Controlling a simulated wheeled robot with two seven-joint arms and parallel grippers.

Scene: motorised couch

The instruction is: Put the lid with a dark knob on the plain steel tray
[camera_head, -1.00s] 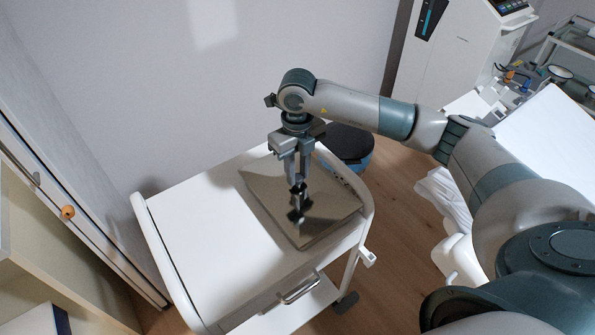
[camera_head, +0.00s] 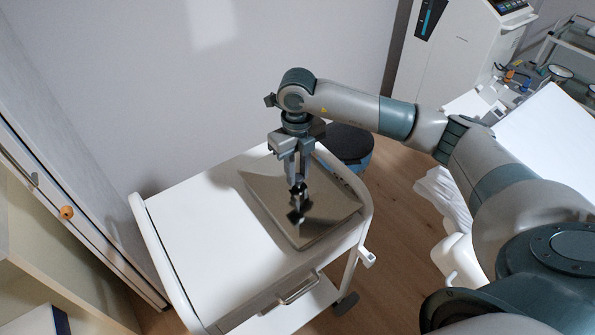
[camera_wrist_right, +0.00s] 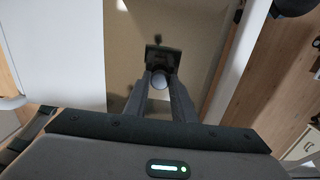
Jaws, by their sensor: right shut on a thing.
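A flat, shiny rectangular steel lid (camera_head: 268,190) lies level at the right end of the white cart top. It also shows in the wrist view (camera_wrist_right: 122,62) and mirrors my gripper. The steel tray (camera_head: 328,236) shows only as a thin edge under the lid; its inside is hidden, and I cannot tell how exactly the two edges meet. My right gripper (camera_head: 297,186) points straight down over the lid's middle, shut on its small knob (camera_wrist_right: 159,80), which the fingers mostly hide. My left gripper is out of view.
The white cart top (camera_head: 205,235) is bare left of the lid, with a raised rail (camera_head: 369,205) along its right end. A dark round stool (camera_head: 349,142) stands behind the cart. A wall is at the back, and a white couch (camera_head: 550,140) is at the right.

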